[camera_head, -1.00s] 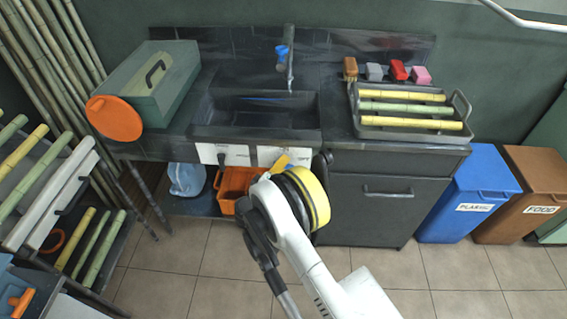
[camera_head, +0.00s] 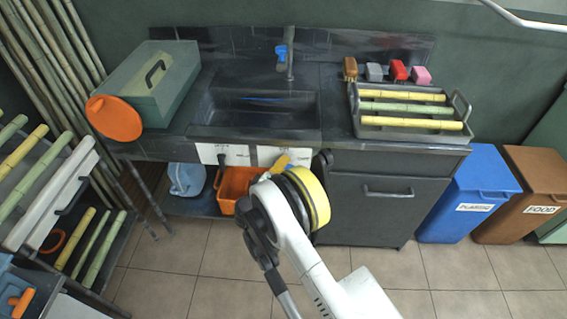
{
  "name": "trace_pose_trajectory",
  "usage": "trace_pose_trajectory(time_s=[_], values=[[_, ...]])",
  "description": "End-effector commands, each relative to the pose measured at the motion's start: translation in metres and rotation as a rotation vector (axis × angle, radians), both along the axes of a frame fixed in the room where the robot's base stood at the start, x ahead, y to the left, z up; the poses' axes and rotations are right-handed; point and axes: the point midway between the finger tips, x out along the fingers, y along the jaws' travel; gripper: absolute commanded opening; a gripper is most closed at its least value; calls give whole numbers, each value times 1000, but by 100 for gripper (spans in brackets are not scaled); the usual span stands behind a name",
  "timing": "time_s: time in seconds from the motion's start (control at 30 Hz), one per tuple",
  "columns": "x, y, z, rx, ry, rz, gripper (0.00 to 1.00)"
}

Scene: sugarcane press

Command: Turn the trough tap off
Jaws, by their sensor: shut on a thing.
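The tap (camera_head: 290,66) stands at the back of the dark trough (camera_head: 215,128). It has a blue handle (camera_head: 281,51) on its left side, and nothing touches it. No stream is visible below the spout. My arm (camera_head: 292,232) is folded in front of the counter, well below and in front of the tap. The fingertips of my gripper cannot be made out; a dark part of my arm shows beside the white link, but no jaws are clear.
A green box (camera_head: 160,85) and an orange disc (camera_head: 113,118) stand left of the trough. A grey tray (camera_head: 408,134) of cane pieces is on the right. An orange crate (camera_head: 232,186) and a blue jug (camera_head: 187,179) sit below. Blue (camera_head: 468,200) and brown bins (camera_head: 520,195) stand right.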

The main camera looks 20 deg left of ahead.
Motion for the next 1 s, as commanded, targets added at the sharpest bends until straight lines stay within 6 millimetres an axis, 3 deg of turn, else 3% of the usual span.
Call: trace_pose_trajectory(time_s=[0.1,0.13,0.2,0.57,1.0], values=[[1,-3,0,-1,-1,-7,0],[1,-3,0,-1,-1,-7,22],[1,-3,0,-1,0,-5,43],[-4,0,1,0,0,-1,43],[-68,8,9,-1,0,-2,43]])
